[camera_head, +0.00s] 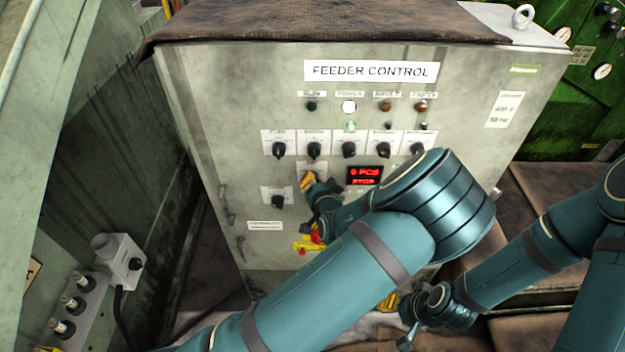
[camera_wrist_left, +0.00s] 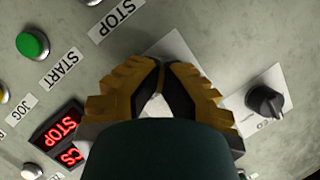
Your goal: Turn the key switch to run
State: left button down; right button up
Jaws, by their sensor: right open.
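The feeder control panel (camera_head: 225,110) faces me in the head view, with a red display (camera_head: 364,175) reading 0 PCS and STOP. My left gripper (camera_head: 308,182) is at a small white plate in the middle of the panel, below the upper row of knobs. In the left wrist view its yellow fingers (camera_wrist_left: 160,78) converge over a white label plate (camera_wrist_left: 180,48), with only a narrow gap between the tips. The key switch is not clearly visible; the fingers cover the middle of that plate.
Black knobs (camera_head: 278,150) line the panel, and another (camera_head: 277,200) sits lower left; one knob (camera_wrist_left: 265,101) is close beside the fingers. A green START button (camera_wrist_left: 32,43) is to their left. A red-and-yellow control (camera_head: 312,241) sits below my left gripper.

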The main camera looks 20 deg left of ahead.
pick_arm(q)
jog(key=shift+w+r, duration=0.1)
jog(key=shift+r, duration=0.05)
jog(key=c, duration=1.4)
grip_release()
jog(key=shift+o, duration=1.1)
jog(key=v, duration=1.2)
jog(key=shift+f, duration=0.25)
notch_tip(320, 180, down, 10)
jog(key=s+a+g+h+b, duration=0.1)
jog(key=s+a+g+h, duration=0.1)
jog(key=a+g, duration=0.1)
jog(key=s+d+f+n+g+h+b, duration=0.1)
jog(key=s+f+n+g+h, duration=0.1)
jog(key=s+f+h, duration=0.3)
jog(key=s+d+f+n+g+h+b, duration=0.2)
jog(key=s+f+g+h, duration=0.2)
jog(key=s+f+g, duration=0.1)
jog(key=shift+s+d+f+n+g+h+b, duration=0.3)
jog(key=shift+s+f+n+h, duration=0.15)
jog(key=shift+s, duration=0.4)
